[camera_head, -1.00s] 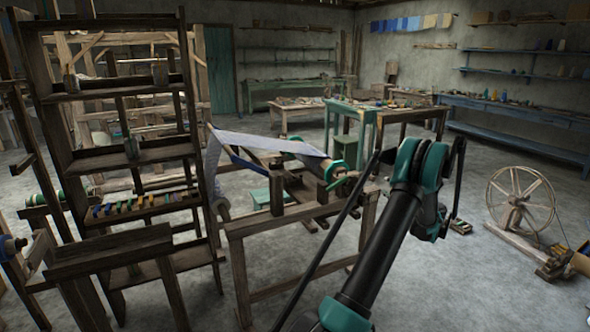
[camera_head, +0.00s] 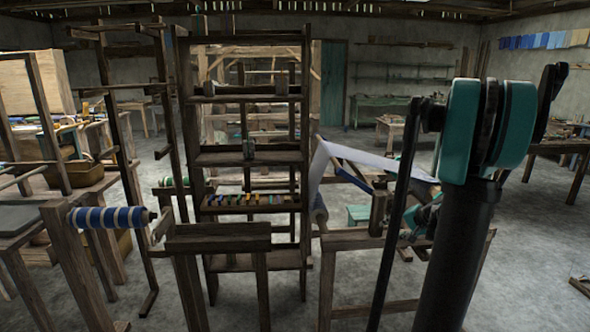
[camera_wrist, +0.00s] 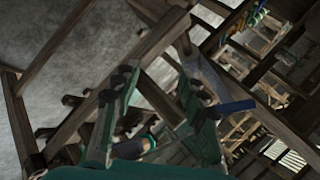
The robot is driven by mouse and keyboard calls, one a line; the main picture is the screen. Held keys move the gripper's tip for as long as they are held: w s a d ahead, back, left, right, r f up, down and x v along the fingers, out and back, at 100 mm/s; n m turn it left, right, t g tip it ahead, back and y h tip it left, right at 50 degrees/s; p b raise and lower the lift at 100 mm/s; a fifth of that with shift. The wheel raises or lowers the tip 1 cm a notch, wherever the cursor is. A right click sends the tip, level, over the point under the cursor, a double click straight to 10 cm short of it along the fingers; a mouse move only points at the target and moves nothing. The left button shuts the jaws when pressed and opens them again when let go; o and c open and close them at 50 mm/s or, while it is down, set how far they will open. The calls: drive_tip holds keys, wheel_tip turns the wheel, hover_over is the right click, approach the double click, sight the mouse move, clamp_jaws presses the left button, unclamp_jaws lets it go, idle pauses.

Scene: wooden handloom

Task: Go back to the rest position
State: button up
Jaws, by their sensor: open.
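My gripper (camera_wrist: 157,90) shows in the wrist view with its two green, black-jointed fingers spread apart. I see nothing held between them. Dark wooden beams, part of the loom frame, lie beyond the fingers. In the head view, my black and teal arm rises at the right, in front of the loom (camera_head: 345,243). A pale cloth (camera_head: 372,158) stretches over the loom and is partly hidden behind my arm. I cannot make out the fingers in the head view.
A tall wooden rack (camera_head: 235,260) stands left of the loom. A blue-and-white striped roll (camera_head: 108,218) sits on a wooden frame at the left. A table (camera_head: 560,148) stands at the far right.

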drive_tip(key=s+a+f+n+g+h, duration=0.2)
drive_tip(key=s+a+f+n+g, duration=0.15)
drive_tip(key=s+a, duration=0.9)
drive_tip(key=s+a+f+n+h, duration=0.1)
drive_tip(key=s+f+n, duration=0.1)
drive_tip(key=s, duration=0.5)
drive_tip(key=s+a+f+n+h, duration=0.1)
drive_tip(key=s+f+n, duration=0.1)
drive_tip(key=s, duration=0.6)
drive_tip(key=shift+s+a+n+g+h, duration=0.25)
drive_tip(key=shift+s+n+g+h, duration=0.1)
drive_tip(key=shift+n, duration=0.2)
drive_tip(key=shift+w+f, duration=0.1)
